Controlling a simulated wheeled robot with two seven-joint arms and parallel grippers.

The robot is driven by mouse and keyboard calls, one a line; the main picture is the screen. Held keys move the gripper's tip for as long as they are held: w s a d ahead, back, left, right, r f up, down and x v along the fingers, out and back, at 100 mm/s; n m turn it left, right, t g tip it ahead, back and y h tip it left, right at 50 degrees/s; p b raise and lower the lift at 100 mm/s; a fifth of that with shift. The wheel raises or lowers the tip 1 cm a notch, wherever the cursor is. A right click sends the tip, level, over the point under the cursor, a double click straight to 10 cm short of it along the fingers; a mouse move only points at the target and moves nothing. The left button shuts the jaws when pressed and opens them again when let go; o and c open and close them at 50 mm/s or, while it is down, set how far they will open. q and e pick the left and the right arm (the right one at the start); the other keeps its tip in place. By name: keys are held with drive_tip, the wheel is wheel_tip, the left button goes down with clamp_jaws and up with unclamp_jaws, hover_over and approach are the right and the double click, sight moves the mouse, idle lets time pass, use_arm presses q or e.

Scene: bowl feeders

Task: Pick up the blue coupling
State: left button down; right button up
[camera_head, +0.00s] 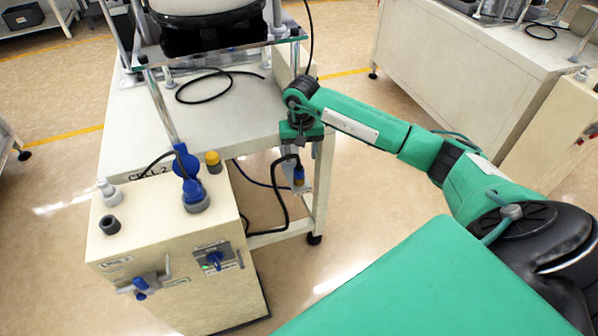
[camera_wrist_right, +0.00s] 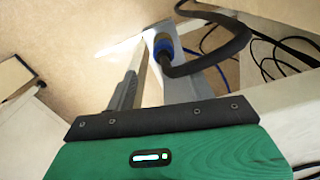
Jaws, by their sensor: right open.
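The blue coupling (camera_head: 299,175) hangs at the end of a looped black hose by the front leg of the white table. In the right wrist view it shows as a blue and dark fitting (camera_wrist_right: 165,47) at the hose end, near my fingertips. My right gripper (camera_head: 301,184) points down beside the table edge and is open. In the wrist view its two fingers (camera_wrist_right: 152,50) reach toward the coupling, which appears between or just behind their tips. I cannot tell whether they touch it. My left gripper is not in view.
A cream cabinet (camera_head: 130,240) carries an upright blue fitting (camera_head: 188,172), a yellow cap (camera_head: 212,161) and a front blue valve (camera_head: 140,286). The white table (camera_head: 240,110) bears a bowl feeder (camera_head: 210,20) and loose black cable. Cables also hang under the table. Open floor lies right of it.

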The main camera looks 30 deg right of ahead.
sight(299, 166)
drive_tip(key=shift+f, duration=0.55)
drive_tip(key=f, duration=0.2)
drive_tip(key=a+f, duration=0.1)
drive_tip(key=f, duration=0.1)
drive_tip(key=shift+s+f+p, duration=0.1)
drive_tip(key=shift+f+p, duration=0.05)
drive_tip(key=shift+p, duration=0.2)
drive_tip(key=shift+d+f, duration=0.15)
drive_tip(key=shift+f, duration=0.25)
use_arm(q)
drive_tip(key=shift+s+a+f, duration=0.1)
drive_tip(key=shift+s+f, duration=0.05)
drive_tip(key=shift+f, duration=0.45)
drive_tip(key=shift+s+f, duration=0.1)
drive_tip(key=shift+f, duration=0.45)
use_arm(e)
drive_tip(key=c, duration=1.2)
drive_tip(key=shift+o, duration=0.2)
drive_tip(key=shift+r, duration=0.15)
